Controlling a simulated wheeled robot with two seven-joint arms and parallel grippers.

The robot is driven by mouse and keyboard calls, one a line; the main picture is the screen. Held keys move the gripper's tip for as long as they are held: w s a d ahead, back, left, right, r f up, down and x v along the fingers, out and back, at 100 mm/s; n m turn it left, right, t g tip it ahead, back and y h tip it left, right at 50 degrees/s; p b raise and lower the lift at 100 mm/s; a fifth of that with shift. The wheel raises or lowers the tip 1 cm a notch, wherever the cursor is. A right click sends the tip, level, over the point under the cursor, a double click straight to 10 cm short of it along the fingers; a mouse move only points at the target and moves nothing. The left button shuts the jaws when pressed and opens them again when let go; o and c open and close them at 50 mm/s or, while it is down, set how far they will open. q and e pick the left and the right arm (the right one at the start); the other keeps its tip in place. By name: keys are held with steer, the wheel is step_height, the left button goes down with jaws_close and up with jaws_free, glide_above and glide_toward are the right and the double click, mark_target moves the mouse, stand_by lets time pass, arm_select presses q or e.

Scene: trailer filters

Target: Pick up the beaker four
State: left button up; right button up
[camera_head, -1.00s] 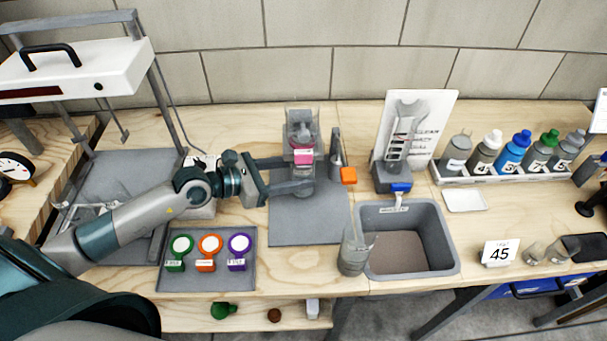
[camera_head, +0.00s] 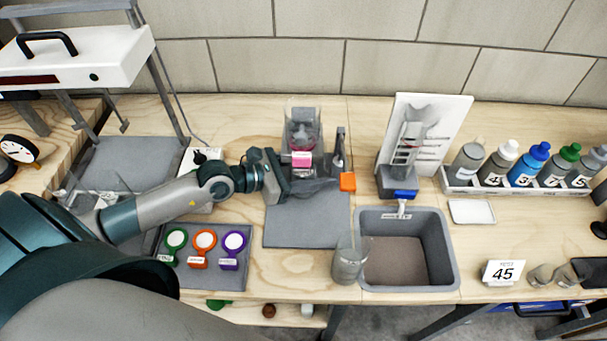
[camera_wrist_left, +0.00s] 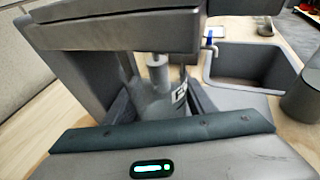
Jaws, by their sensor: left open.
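A clear glass vessel (camera_head: 303,133) with a pink label stands at the back of the grey mat, in or against a small stand. In the left wrist view a glass vessel with a small white label (camera_wrist_left: 179,93) shows between the fingers; its number is not readable. My left gripper (camera_head: 305,184) is open, low at the front of the pink-labelled vessel. Its fingers show on both sides of the glass in the left wrist view (camera_wrist_left: 160,102); contact cannot be told. Another glass beaker (camera_head: 348,262) stands left of the sink, its number not readable. My right gripper is not in view.
The sink (camera_head: 447,255) lies to the right. An orange block (camera_head: 347,182) is beside the gripper. A tray with several green, orange and purple tagged items (camera_head: 204,283) lies at front left. A bottle rack (camera_head: 520,187) stands at right. The mat's front (camera_head: 305,225) is clear.

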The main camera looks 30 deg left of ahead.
arm_select(q)
steer(key=c, duration=0.8)
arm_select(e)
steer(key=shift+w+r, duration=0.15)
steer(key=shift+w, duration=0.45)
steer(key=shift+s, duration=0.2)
